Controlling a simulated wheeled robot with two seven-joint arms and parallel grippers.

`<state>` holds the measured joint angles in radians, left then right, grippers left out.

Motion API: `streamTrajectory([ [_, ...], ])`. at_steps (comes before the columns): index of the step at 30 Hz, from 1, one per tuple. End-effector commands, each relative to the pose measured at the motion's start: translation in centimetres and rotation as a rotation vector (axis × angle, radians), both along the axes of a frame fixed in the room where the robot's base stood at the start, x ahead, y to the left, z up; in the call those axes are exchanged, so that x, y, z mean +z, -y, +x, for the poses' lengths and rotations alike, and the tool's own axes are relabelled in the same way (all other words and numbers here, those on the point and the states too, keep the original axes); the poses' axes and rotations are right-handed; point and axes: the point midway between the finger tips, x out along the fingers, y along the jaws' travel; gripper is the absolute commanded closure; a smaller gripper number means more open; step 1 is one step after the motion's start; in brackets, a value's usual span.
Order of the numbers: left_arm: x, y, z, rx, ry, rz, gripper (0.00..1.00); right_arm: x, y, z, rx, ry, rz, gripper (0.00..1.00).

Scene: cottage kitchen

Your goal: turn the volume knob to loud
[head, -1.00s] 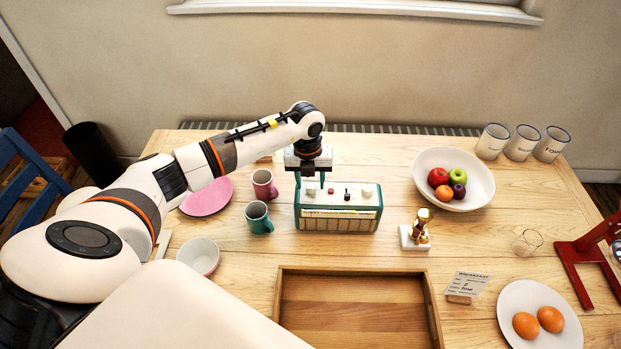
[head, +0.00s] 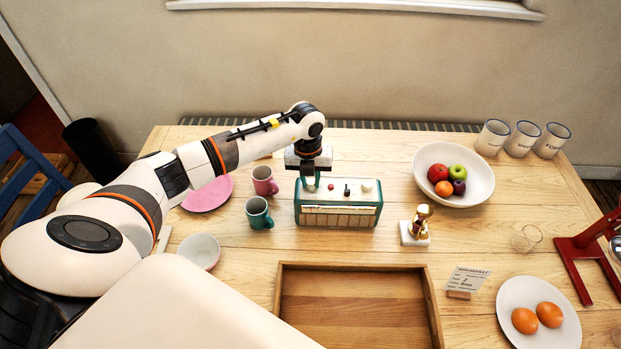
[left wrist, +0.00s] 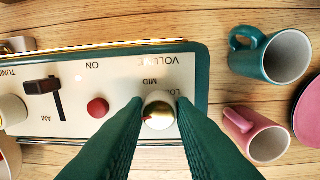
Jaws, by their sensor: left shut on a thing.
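The radio (head: 337,215), teal with a cream top, stands on the table in the head view. Its volume knob (left wrist: 159,108) is a pale round knob with a small dark red mark on its left side in the left wrist view. "VOLUME" and "MID" are printed upside down beside it; another label starting "LO" is partly hidden by a finger. My left gripper (head: 310,184) is over the radio's left end. In the left wrist view its teal fingers (left wrist: 159,108) are shut on the knob, one on each side. My right gripper is not in view.
On the radio are a red button (left wrist: 98,108) and a dark slider (left wrist: 42,87). A teal mug (head: 259,214) and a pink mug (head: 264,182) stand close to its left. A wooden tray (head: 433,305) lies in front; a figurine (head: 420,222) stands to the right.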

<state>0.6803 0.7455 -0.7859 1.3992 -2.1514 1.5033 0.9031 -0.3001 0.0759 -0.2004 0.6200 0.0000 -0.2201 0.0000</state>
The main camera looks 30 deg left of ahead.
Motion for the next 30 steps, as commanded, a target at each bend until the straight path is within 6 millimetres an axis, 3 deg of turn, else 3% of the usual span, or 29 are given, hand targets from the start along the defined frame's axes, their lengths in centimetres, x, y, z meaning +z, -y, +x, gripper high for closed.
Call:
streamTrajectory([
  [8, -0.2, -0.1, 0.1, -0.155, 0.003, 0.000, 0.99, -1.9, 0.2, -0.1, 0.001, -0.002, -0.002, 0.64],
  [30, -0.3, -0.1, 0.2, -0.848, 0.004, 0.001, 0.99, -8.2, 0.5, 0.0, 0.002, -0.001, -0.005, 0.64],
])
